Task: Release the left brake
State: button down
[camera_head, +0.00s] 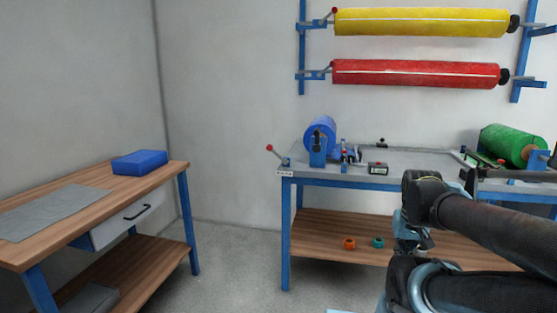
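A lever with a red ball knob (270,148) sticks out up and to the left from the left end of the grey-topped bench (300,173). No readable label shows whether it is the left brake. A blue roll (326,130) stands in a blue bracket just right of it. A green roll (510,143) lies at the bench's right end. My arm (480,225) crosses the lower right, in front of the bench and well right of the red-knobbed lever. I cannot make out my gripper's fingers.
A yellow roll (420,22) and a red roll (415,73) hang on the wall. A wooden table (95,185) with a blue box (140,162) stands left. Orange (349,244) and teal (378,242) rings lie on the bench's lower shelf. The floor between tables is clear.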

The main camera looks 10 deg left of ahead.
aim_at(269, 147)
jog(key=u, duration=2.25)
jog(key=k, duration=0.7)
jog(key=z, duration=1.05)
jog(key=i, duration=1)
